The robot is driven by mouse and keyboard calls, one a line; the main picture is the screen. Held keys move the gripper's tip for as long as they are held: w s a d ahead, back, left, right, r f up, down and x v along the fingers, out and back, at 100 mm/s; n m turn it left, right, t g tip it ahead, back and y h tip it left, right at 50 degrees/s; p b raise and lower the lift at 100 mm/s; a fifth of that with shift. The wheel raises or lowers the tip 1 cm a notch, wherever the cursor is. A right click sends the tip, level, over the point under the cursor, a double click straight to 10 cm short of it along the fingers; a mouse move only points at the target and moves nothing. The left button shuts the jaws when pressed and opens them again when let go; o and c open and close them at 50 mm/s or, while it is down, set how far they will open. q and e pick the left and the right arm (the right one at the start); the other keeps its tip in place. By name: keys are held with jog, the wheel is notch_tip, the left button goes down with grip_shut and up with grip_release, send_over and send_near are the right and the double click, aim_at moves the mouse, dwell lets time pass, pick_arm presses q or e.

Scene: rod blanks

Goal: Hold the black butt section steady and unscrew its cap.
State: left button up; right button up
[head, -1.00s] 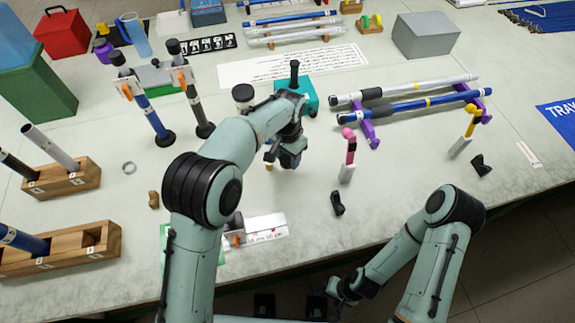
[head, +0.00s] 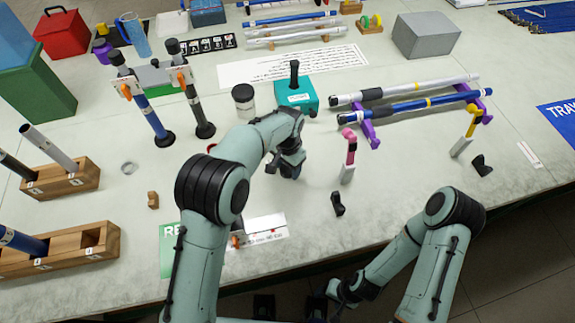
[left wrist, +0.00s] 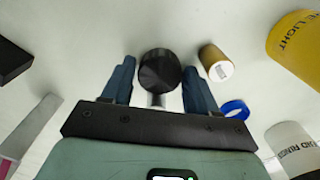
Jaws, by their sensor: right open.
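The black butt section (head: 194,98) stands upright at the left back beside a blue one (head: 145,105), with an orange clip near its top. Its dark cap (head: 173,47) is on its upper end. My left gripper (head: 288,168) is low over the middle of the table, well right of the butt section. In the left wrist view its fingers (left wrist: 158,68) are apart, with a round black top (left wrist: 160,72) on a pale stem between them; I cannot tell whether they touch it. My right gripper (head: 343,290) is open and empty at the table's front edge.
A tan cylinder (left wrist: 214,62), a blue ring (left wrist: 236,108) and a yellow jar (left wrist: 298,45) lie close to the left gripper. A black-lidded jar (head: 243,98) and a teal box (head: 296,95) stand behind. A pink-topped holder (head: 349,150) is to the right.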

aim_at(288, 168)
pick_arm(q)
notch_tip(288, 168, up, 12)
jog(key=p, duration=0.1)
jog(key=shift+r, duration=0.2)
pick_arm(e)
jog(key=shift+w+r, duration=0.45)
jog(key=shift+r, duration=0.35)
